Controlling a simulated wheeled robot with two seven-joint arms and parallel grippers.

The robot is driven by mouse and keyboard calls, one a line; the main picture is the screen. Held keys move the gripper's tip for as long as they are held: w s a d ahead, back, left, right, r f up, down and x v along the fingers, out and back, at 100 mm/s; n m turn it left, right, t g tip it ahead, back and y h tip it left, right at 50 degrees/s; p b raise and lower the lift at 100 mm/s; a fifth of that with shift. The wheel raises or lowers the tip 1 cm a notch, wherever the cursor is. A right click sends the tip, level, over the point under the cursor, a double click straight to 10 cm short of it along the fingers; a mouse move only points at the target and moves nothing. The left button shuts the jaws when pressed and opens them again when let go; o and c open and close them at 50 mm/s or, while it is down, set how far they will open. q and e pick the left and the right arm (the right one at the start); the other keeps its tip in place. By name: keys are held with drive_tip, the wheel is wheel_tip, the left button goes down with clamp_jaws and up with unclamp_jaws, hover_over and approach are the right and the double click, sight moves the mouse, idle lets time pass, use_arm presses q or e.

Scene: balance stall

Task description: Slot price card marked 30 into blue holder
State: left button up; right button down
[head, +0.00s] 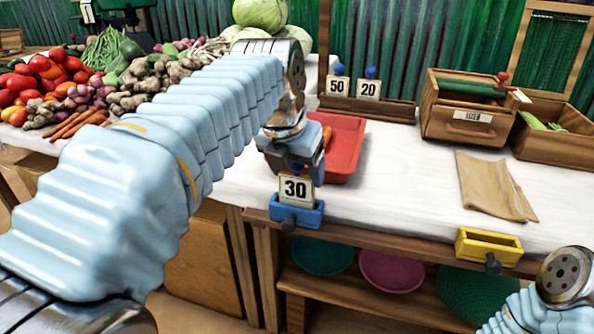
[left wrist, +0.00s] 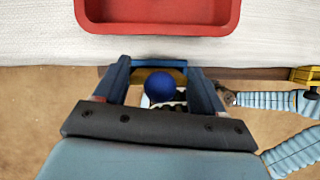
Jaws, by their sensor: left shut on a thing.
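The white price card marked 30 (head: 295,190) stands upright at the blue holder (head: 298,213) on the table's front edge. Its lower edge is hidden behind the holder's front wall, so I cannot tell how deep it sits. My left gripper (head: 296,168) is above the holder, shut on the card's blue knob. The knob (left wrist: 161,86) shows between the fingers in the left wrist view, where the blue holder (left wrist: 150,62) is partly hidden. The end of my right arm (left wrist: 226,95) is small and partly covered there; its finger state is unclear.
A red tray (head: 346,145) lies just behind the left gripper. Cards marked 50 (head: 338,87) and 20 (head: 368,89) stand on a wooden rack. A yellow holder (head: 488,246) is further right on the edge. A brown paper bag (head: 493,185) lies flat; cloth between is clear.

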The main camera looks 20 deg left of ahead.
use_arm(q)
drive_tip(key=o, duration=1.1)
drive_tip(key=shift+r, duration=0.1)
drive_tip(key=shift+r+p, duration=3.05)
drive_tip(key=shift+r, duration=0.45)
